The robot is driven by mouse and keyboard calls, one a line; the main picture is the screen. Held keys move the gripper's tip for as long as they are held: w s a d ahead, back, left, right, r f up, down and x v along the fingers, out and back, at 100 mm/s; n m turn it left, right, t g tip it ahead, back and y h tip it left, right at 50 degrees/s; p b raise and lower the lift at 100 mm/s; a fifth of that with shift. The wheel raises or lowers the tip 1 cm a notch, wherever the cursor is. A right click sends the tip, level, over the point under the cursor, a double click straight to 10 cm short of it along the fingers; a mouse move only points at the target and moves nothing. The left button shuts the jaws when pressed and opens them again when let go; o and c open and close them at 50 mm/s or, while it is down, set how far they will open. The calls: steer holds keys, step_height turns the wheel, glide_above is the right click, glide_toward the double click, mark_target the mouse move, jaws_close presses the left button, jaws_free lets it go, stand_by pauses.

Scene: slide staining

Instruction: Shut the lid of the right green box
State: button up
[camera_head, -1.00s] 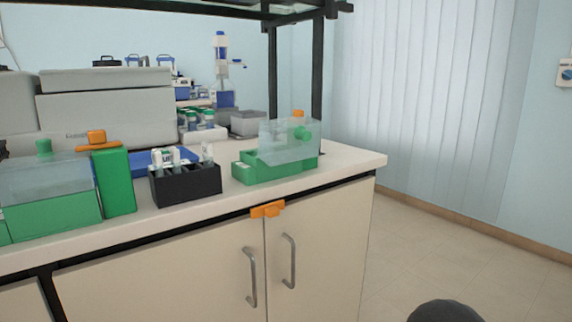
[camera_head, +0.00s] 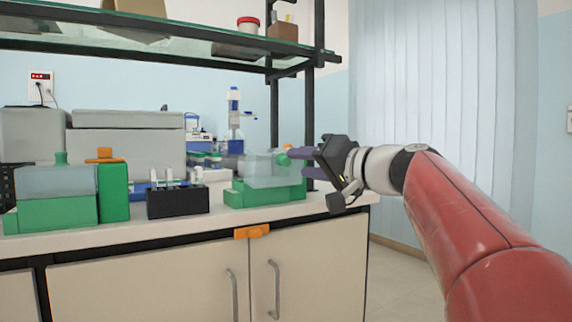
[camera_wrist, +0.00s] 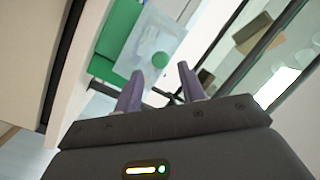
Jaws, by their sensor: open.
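The right green box (camera_head: 265,197) stands near the right end of the counter. Its clear lid (camera_head: 268,172) is swung up, with its green knob (camera_head: 282,160) pointing sideways to the right. My gripper (camera_head: 304,161) is open and empty, just right of the knob, its purple fingers pointing left at the lid. In the wrist view the green box (camera_wrist: 118,30), clear lid (camera_wrist: 143,50) and knob (camera_wrist: 160,60) lie beyond my open gripper (camera_wrist: 158,80). The knob sits roughly ahead of the gap between the fingers; contact is not visible.
A black rack (camera_head: 178,203) with white-capped bottles stands left of the box. Further left are a green block (camera_head: 114,192) and another green box (camera_head: 58,213) with its lid down. A dark shelf post (camera_head: 310,110) rises behind my gripper, with glass shelves above.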

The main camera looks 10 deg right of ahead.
mark_target(288, 162)
steer(key=shift+x, duration=2)
jaws_close()
